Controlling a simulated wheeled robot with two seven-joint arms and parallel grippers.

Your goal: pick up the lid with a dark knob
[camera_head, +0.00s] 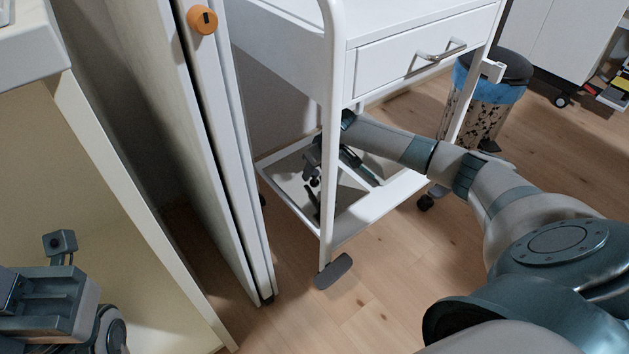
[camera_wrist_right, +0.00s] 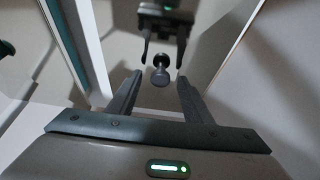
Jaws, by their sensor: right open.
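A dark round knob (camera_wrist_right: 160,78) shows in the right wrist view, standing on a shiny, mirror-like surface that also reflects my gripper. The lid's edge cannot be told apart from that surface. My right gripper (camera_wrist_right: 159,85) is open, with one finger on each side of the knob and a visible gap to each; nothing is held. In the head view my right gripper (camera_head: 316,165) reaches in over the lower shelf of a white cart, partly hidden by a cart post. My left gripper (camera_head: 48,295) is at the bottom left, its fingertips not clear.
The white cart (camera_head: 400,25) has a drawer above the lower shelf (camera_head: 362,216), and its front post (camera_head: 331,130) stands close to my right arm. A white panel (camera_head: 215,130) with an orange knob stands left. A bin (camera_head: 482,105) is behind right. Wooden floor is open in front.

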